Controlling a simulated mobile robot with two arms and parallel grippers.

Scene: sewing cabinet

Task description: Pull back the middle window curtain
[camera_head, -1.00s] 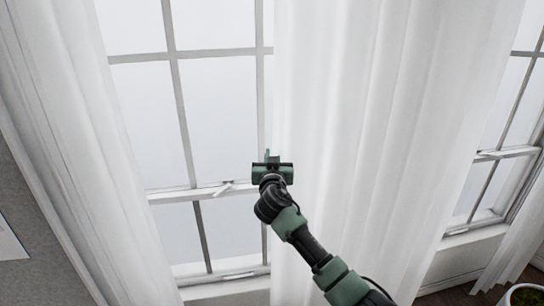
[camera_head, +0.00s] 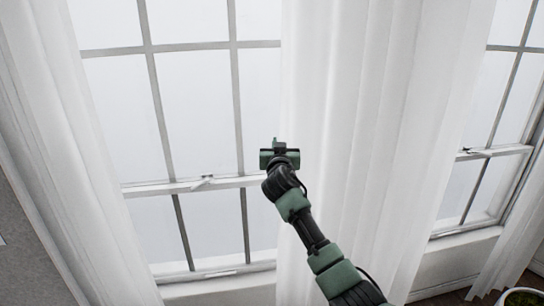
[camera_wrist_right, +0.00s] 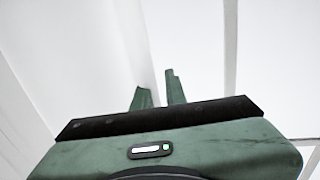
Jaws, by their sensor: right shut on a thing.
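The middle curtain (camera_head: 335,90) is a white, pleated sheet hanging between two windows. My right gripper (camera_head: 275,143) is at its left edge, about mid-height in the head view. In the right wrist view, the two green fingers of my right gripper (camera_wrist_right: 159,90) are close together, with the edge of the white curtain (camera_wrist_right: 95,50) running to them. The gripper is shut on this edge; the pinched cloth itself is mostly hidden. The window (camera_head: 200,110) left of the curtain shows bare glass and grey bars. My left gripper is out of view.
Another white curtain (camera_head: 60,130) hangs at the far left. A second window (camera_head: 495,120) is at the right, with part of another curtain (camera_head: 520,245) at its lower right. A potted plant (camera_head: 522,297) stands at the bottom right corner.

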